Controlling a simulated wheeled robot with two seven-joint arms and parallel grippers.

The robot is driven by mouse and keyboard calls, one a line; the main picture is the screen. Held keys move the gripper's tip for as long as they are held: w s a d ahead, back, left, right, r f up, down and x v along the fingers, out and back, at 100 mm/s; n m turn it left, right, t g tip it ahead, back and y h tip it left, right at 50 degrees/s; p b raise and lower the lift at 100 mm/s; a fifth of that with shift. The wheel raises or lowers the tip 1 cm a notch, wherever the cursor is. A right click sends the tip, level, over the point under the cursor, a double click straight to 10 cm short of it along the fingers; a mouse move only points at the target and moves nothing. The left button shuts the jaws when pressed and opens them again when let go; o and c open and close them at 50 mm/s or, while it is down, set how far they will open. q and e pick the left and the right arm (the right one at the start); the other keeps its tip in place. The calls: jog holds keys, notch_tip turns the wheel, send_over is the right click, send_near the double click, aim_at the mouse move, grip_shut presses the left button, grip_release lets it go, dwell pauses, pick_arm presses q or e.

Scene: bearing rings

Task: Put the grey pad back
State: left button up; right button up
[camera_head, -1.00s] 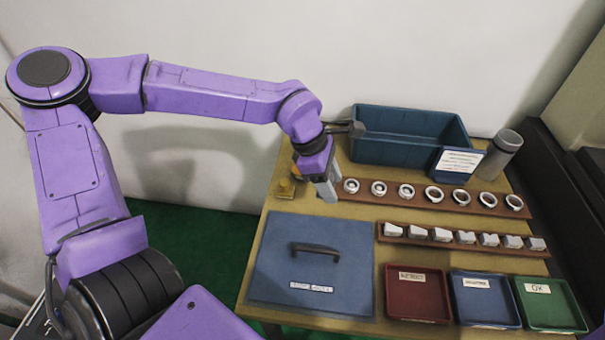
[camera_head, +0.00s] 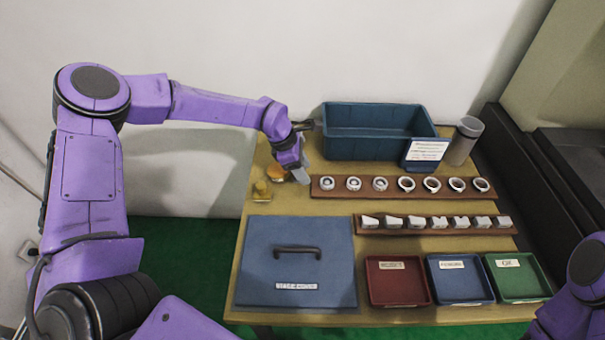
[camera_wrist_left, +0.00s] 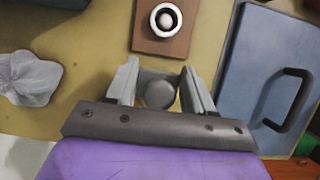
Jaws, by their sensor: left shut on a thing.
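My left gripper (camera_head: 301,175) is over the back left of the table, just left of the ring rack's end. In the left wrist view its two fingers (camera_wrist_left: 161,88) are closed on a grey rounded thing, which I take to be the grey pad (camera_wrist_left: 158,94). The fingers hide part of the pad, and in the head view I cannot make it out. A pale grey crumpled cloth (camera_wrist_left: 30,85) lies at the left of the wrist view. Of my right arm, only a link shows at the lower right; its gripper is out of view.
The brown rack (camera_head: 442,195) holds several rings; another rack (camera_head: 362,231) holds several pale blocks. A blue bin (camera_head: 350,145), grey cylinder (camera_head: 464,142), blue handled lid (camera_head: 260,260), yellow object (camera_head: 262,191) and red (camera_head: 396,297), blue (camera_head: 460,297) and green (camera_head: 520,285) trays surround them.

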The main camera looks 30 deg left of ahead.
pick_arm(q)
jog(key=shift+w+a+f, duration=0.1)
jog(key=shift+w+f, duration=0.15)
jog(key=shift+f, duration=0.1)
jog(key=f, duration=0.1)
jog(key=f+p, duration=0.1)
jog(key=f, duration=0.1)
jog(key=shift+w+a+f, duration=0.1)
jog(key=shift+w+f, duration=0.05)
jog(key=shift+w, duration=0.05)
jog(key=shift+f, duration=0.3)
jog(key=o, duration=1.1)
jog(key=shift+r, duration=0.1)
jog(key=shift+r, duration=0.3)
jog(key=b+v, duration=0.1)
jog(key=v, duration=1)
jog(key=shift+s+a+r, duration=0.15)
jog(key=shift+a+r, duration=0.05)
jog(key=shift+r, duration=0.05)
